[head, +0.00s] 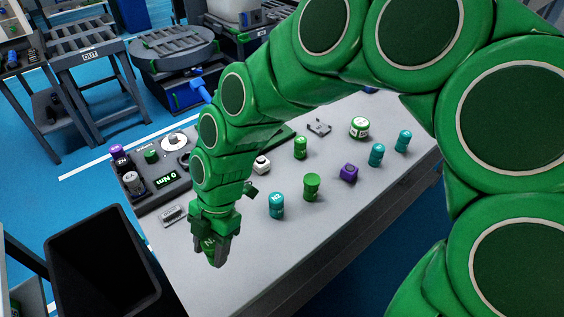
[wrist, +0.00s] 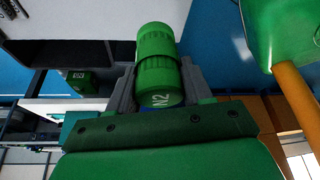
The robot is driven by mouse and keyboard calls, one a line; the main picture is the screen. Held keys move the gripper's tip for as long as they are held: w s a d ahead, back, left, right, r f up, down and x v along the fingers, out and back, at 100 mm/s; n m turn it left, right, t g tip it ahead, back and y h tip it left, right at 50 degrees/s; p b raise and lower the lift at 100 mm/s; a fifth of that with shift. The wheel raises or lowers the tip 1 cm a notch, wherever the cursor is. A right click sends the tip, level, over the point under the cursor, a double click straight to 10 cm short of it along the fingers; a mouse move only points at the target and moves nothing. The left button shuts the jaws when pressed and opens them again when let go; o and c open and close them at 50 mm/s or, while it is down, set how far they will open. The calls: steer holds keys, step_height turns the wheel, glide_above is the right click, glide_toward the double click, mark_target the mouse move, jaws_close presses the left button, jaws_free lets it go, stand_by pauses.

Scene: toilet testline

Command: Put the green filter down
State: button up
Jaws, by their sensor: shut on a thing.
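My gripper (head: 217,255) points down over the near left part of the grey table (head: 255,262). In the wrist view, my gripper (wrist: 155,85) is shut on a green filter (wrist: 158,62), a ribbed cylinder with "N2" on its end. In the head view the filter is mostly hidden by the fingers. I cannot tell whether it touches the tabletop.
A black open bin (head: 100,265) stands left of the table. A dark device panel (head: 160,178) lies behind. The near tabletop is clear.

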steer(key=shift+w, duration=0.1)
steer(key=w+d+r+m+t+y, duration=0.1)
steer(key=w+d+m, duration=0.25)
steer(key=w, duration=0.65)
steer(key=w+d+r+m+t, duration=0.1)
steer(key=w+d+m, duration=0.25)
steer(key=w, duration=0.65)
steer(key=w+d+r+m+t+y, duration=0.1)
steer(key=w+d+m, duration=0.25)
steer(key=w, duration=0.65)
steer(key=w+d+r+m+t, duration=0.1)
steer(key=w+d+m, duration=0.2)
steer(key=w+d, duration=0.45)
steer(key=w+d+r+m+t, duration=0.1)
steer(key=w+d+m, duration=0.3)
steer(key=d, duration=0.7)
steer(key=w+d+r+m+t, duration=0.1)
steer(key=w+d+r+m, duration=0.1)
steer(key=w+d, duration=0.6)
steer(key=shift+w+d+f, duration=0.25)
steer(key=shift+w+f, duration=1.4)
steer(key=shift+w, duration=0.4)
steer(key=shift+w+d+f, duration=0.3)
steer(key=shift+w+f, duration=1.3)
steer(key=shift+w, duration=0.4)
steer(key=shift+w+d+f, duration=0.25)
steer(key=shift+w+f, duration=1.4)
steer(key=shift+w, duration=0.4)
